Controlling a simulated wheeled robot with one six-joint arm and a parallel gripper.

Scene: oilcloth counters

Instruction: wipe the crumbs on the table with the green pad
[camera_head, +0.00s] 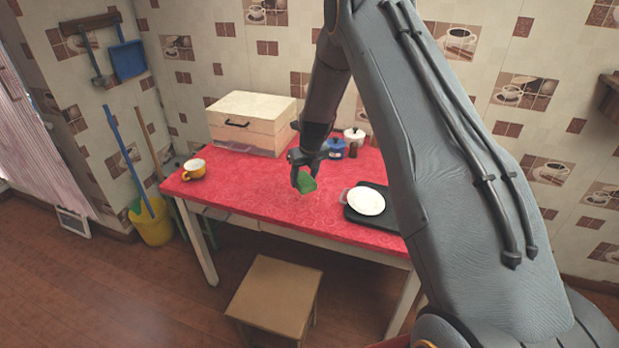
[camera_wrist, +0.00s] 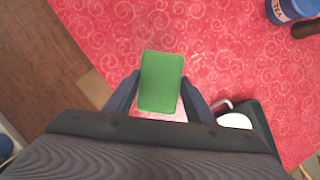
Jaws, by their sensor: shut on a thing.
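The green pad (camera_head: 307,184) is held between the fingers of my gripper (camera_head: 303,180), over the middle of the red table (camera_head: 252,198). In the wrist view the pad (camera_wrist: 160,84) shows as an upright green rectangle, with one dark finger of my gripper (camera_wrist: 160,92) on each side. I cannot tell whether the pad touches the cloth. Faint pale specks (camera_wrist: 195,57), possibly crumbs, show on the cloth just right of the pad in the wrist view. The pad and fingers hide the cloth under them.
A black tray (camera_head: 352,212) with a white plate (camera_head: 366,201) lies right of the pad. A pale box (camera_head: 250,122), a blue container (camera_head: 336,149) and a white-lidded jar (camera_head: 354,142) stand behind. A stool (camera_head: 274,290) stands in front.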

